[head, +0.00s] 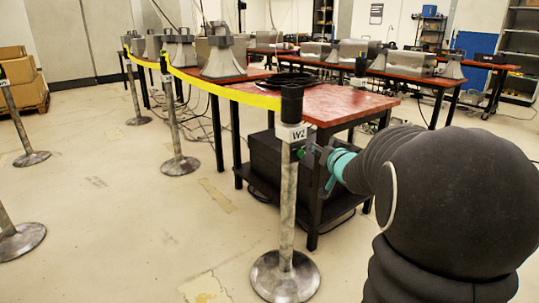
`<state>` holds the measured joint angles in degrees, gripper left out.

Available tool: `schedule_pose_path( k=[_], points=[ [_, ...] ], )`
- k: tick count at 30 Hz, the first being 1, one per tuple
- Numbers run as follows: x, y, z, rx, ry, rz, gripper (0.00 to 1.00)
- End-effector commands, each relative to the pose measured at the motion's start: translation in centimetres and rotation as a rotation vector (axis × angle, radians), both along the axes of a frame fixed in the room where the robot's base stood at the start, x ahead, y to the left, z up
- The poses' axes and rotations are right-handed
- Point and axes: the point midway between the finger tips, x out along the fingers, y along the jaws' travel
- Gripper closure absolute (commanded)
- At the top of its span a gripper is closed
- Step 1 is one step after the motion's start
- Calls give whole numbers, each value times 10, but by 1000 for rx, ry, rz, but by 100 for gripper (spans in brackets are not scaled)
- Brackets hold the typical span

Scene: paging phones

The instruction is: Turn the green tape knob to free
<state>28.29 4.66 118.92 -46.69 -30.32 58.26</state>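A stanchion post with a black head (291,105) and a white label reading W2 (291,132) stands in the middle foreground. A yellow tape (240,97) runs from its head to the posts behind. A small green part (309,159), apparently the green tape knob, shows on the right side of the post just below the label. My gripper (316,155), dark at the tips with a teal part behind, reaches in from the right and is at the green part. The fingers overlap the knob, so contact, grip and the knob's setting cannot be made out.
A red-topped table (335,104) stands close behind the post, with a dark box (275,160) under it. More posts, including one with a round base (180,166), stand to the left. Cardboard boxes (17,72) are at the far left. The front-left floor is mostly clear.

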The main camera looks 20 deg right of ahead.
Motion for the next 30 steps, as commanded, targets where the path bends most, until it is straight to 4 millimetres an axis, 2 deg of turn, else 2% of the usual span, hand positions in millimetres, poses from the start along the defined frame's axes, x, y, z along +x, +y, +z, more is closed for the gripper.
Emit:
schedule_pose_path(
  k=[1, 6, 13, 20, 23, 30],
  points=[
    [11, -14, -12, 41, -24, 33, 62],
    [29, -37, -43, 207, -101, 193, 62],
    [25, -53, -77, 398, -131, 359, 62],
    [26, -54, -85, 457, -135, 412, 62],
    [37, -49, -85, 458, -134, 414, 62],
    [77, -34, -85, 457, -134, 413, 62]
  ],
)
